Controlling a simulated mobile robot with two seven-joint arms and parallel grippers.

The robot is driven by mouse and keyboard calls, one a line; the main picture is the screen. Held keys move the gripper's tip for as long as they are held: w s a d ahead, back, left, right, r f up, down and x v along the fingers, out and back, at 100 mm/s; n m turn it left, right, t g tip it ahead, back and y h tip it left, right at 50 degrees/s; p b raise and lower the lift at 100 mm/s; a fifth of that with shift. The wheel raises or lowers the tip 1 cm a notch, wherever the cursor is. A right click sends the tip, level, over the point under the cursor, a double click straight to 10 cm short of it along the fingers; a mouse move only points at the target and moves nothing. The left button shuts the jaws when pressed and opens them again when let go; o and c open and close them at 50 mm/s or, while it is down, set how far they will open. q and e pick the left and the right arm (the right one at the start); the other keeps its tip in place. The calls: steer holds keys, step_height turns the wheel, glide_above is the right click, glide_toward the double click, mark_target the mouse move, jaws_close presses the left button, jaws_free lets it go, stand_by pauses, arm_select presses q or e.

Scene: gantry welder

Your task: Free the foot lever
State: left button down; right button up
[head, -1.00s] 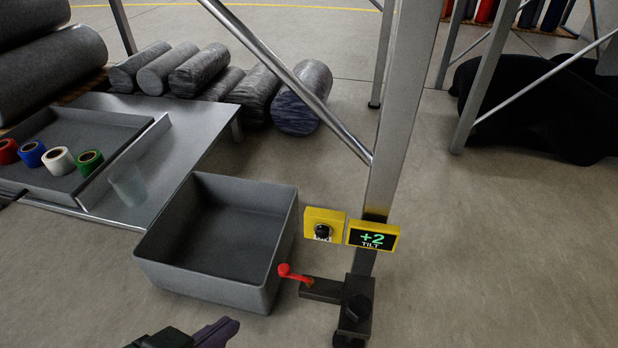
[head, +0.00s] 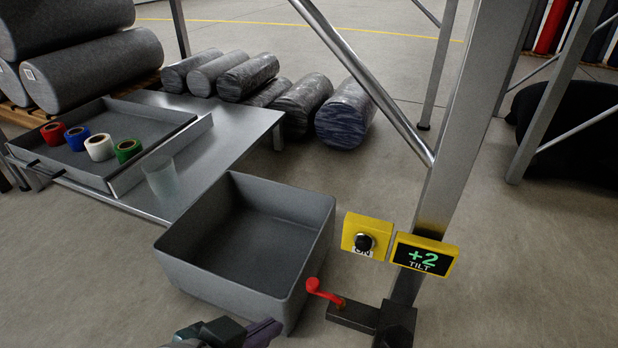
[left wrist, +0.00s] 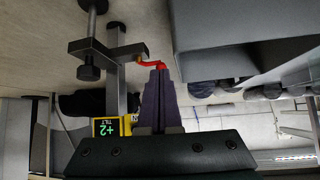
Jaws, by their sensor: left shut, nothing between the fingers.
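The red foot lever (head: 324,292) sits on the dark foot bracket (head: 352,316) at the base of the gantry leg (head: 445,190). Its knob end points up and left, towards the grey bin. My left gripper (head: 274,328) is at the bottom edge of the head view, shut and empty, left of the lever and apart from it in the picture. In the left wrist view the closed purple fingers (left wrist: 158,72) point at the red lever (left wrist: 148,62). Their tips overlap its end there; I cannot tell whether they touch. My right gripper is not in view.
An empty grey bin (head: 318,235) stands close left of the lever. A yellow switch box (head: 352,232) and a yellow tilt display reading +2 (head: 428,255) are on the leg above it. A low metal table (head: 225,125) holds a tray of tape rolls.

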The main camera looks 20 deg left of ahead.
mark_target(326, 293)
arm_select(q)
steer(key=w+d+f+b, duration=0.1)
steer(key=w+f+b, duration=0.3)
steer(key=w+b, duration=0.2)
steer(key=shift+w+d+b, duration=0.25)
steer(key=shift+w+b, duration=0.1)
steer(key=shift+w, duration=0.65)
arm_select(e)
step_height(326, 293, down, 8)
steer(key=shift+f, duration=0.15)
arm_select(q)
steer(key=shift+s, duration=0.15)
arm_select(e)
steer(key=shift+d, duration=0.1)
